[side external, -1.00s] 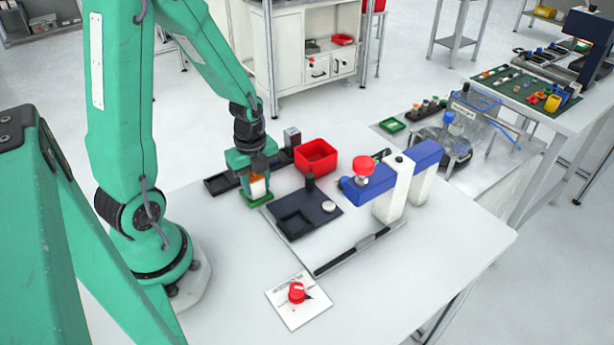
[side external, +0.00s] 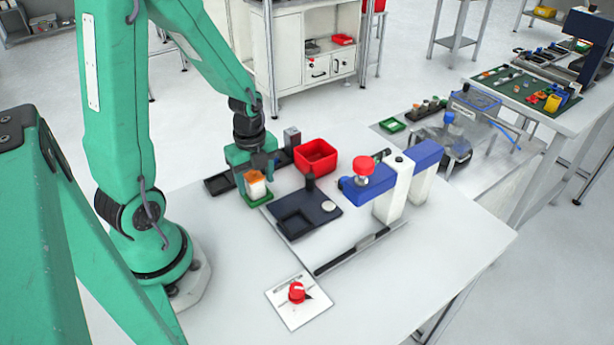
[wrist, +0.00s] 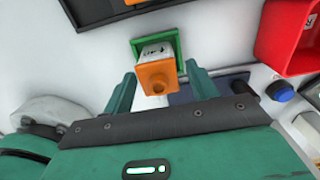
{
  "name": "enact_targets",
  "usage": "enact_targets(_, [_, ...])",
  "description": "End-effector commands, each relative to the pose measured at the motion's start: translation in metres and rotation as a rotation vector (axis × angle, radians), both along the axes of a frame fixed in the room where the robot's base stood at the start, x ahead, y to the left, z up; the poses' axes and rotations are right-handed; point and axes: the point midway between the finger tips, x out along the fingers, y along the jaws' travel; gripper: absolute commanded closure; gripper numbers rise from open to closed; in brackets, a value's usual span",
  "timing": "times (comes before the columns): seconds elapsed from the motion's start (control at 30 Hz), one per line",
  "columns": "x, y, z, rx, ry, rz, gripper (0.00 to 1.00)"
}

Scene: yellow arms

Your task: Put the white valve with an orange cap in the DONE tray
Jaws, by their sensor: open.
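The white valve (side external: 255,188) with its orange cap (side external: 256,176) stands upright on a small green tray (side external: 260,202) at the left of the table. I cannot read a DONE label on this tray. In the wrist view the orange cap (wrist: 157,76) faces me, with the white body (wrist: 155,49) on the green tray (wrist: 175,40) beyond it. My gripper (side external: 255,170) is open just above and behind the valve. In the wrist view my fingers (wrist: 162,92) are spread on both sides of the cap, with gaps to it.
A red bin (side external: 316,157) stands behind the tray to the right. A dark fixture plate (side external: 303,218) lies right of the tray, and a blue-and-white press (side external: 393,188) stands beyond it. A red knob (side external: 297,292) sits at the front. The front right of the table is clear.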

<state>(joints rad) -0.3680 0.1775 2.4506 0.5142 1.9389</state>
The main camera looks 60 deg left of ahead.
Motion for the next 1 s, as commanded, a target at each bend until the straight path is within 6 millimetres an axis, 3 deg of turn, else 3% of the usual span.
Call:
enact_targets(0.7, [0.0,0.0,0.087,0.002,-0.005,0.0,0.42])
enact_targets(1.0, [0.0,0.0,0.108,0.001,-0.002,0.0,0.42])
